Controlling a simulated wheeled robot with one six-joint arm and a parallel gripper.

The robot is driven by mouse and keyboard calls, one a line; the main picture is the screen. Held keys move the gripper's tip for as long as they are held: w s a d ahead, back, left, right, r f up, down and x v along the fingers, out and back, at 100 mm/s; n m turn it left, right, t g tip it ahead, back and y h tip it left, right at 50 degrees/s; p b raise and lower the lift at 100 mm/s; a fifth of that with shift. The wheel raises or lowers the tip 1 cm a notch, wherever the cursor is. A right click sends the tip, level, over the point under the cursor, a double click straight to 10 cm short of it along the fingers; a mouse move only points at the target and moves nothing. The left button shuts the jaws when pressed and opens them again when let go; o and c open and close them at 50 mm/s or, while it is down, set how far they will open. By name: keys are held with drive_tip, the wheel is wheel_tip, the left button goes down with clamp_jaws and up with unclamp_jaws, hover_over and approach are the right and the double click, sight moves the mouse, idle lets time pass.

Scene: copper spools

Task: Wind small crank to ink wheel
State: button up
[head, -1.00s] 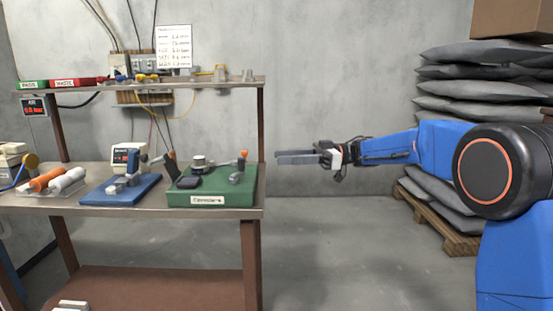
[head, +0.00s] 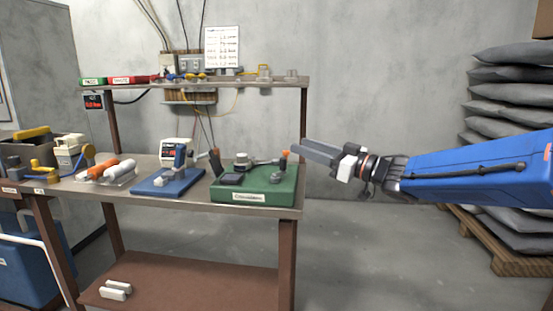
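The green base (head: 255,196) stands at the right end of the bench and bears a small grey crank (head: 277,171) with an orange handle (head: 285,154). A round silver part (head: 242,159) and a dark block (head: 232,179) also sit on it. I cannot tell which part is the ink wheel. My gripper (head: 303,147) points left, its long grey fingers ending just right of the orange handle. In this view they look close to it, but I cannot tell whether they touch. Their gap is not clear, and no held object shows.
A blue fixture (head: 168,184) stands left of the green base. Orange and white rolls (head: 110,171) lie farther left. The upper shelf (head: 240,83) and its right post (head: 303,110) stand close to my gripper. Grey sacks (head: 510,96) are stacked at right; open floor lies between.

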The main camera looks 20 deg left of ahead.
drive_tip(key=s+d+f+m+t+h, duration=0.4)
drive_tip(key=s+f+t, duration=0.1)
drive_tip(key=x, duration=1.7)
drive_tip(key=shift+s+a, duration=0.2)
drive_tip(key=shift+a, duration=0.15)
drive_tip(key=shift+f, duration=0.1)
clamp_jaws()
